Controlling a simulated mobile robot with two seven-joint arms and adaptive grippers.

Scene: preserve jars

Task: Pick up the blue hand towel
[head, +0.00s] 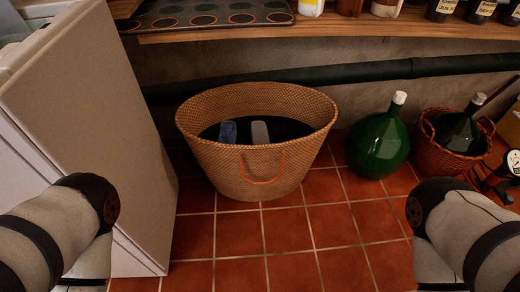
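A rolled or folded blue cloth (228,132), which looks like the blue hand towel, is inside a large woven basket (228,165) on the floor. Only its upper part shows above the basket's front rim. A pale grey item (260,132) is beside it to the right, with a small gap between them. The inside of the basket is dark, and the lower parts of both items are hidden by its front wall. Parts of both my arms show at the lower left and lower right, but neither gripper is in view.
A white cabinet or appliance (95,110) stands left of the basket. A green demijohn (378,145) and a smaller wicker basket with a dark bottle (440,158) stand right. A wooden shelf (340,26) with jars and a dark pipe (350,73) run behind. The tiled floor in front is clear.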

